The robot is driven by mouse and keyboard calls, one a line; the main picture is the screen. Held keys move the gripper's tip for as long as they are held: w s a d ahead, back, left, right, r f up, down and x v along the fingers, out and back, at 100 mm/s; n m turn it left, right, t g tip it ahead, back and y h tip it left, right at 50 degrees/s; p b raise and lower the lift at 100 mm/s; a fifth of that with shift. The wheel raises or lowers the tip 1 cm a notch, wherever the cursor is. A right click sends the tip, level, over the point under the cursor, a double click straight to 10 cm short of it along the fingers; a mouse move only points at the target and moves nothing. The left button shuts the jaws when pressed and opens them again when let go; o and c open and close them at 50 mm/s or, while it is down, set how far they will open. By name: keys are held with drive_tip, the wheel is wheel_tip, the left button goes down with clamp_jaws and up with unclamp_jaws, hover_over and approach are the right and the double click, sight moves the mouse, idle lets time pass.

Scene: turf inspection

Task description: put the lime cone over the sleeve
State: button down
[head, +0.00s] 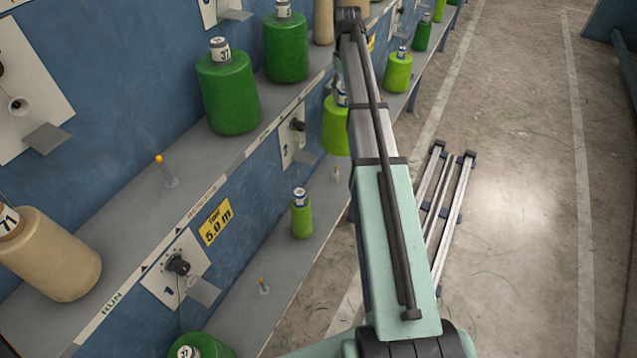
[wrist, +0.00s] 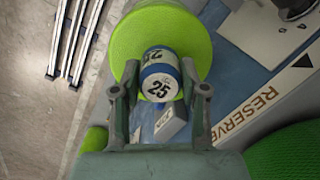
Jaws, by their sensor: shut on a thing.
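The lime cone (head: 336,132) is partly behind my arm in the head view, above the lower shelf. In the wrist view the lime cone (wrist: 198,30) shows from above, with a blue and white tube top marked 25 (wrist: 160,76). My gripper (wrist: 159,92) is shut on that tube top, one finger at each side. In the head view my gripper is hidden behind my arm. A short pale upright post (head: 336,174) stands on the lower shelf, just below the cone. It may be the sleeve, but it is too small to tell.
A small green cone (head: 301,216) stands nearer on the lower shelf. Another lime cone (head: 398,73) stands farther along. Dark green cones (head: 228,95) stand on the upper ledge. A dial panel (head: 297,133) is at left. Metal rails (head: 447,200) lie on the floor.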

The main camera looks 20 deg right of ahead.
drive_tip(key=shift+w+a, duration=0.1)
drive_tip(key=shift+a, duration=0.25)
drive_tip(key=shift+a+f, duration=0.2)
drive_tip(key=shift+f, duration=0.05)
wheel_tip(320, 180, down, 19)
drive_tip(key=shift+f, duration=0.2)
idle(0.3)
drive_tip(key=c, duration=0.6)
unclamp_jaws()
drive_tip(key=shift+f, duration=0.1)
drive_tip(key=r, duration=0.4)
drive_tip(key=w+r, duration=0.1)
drive_tip(key=r, duration=0.7)
drive_tip(key=shift+w+d, duration=0.15)
drive_tip(key=shift+w, duration=0.05)
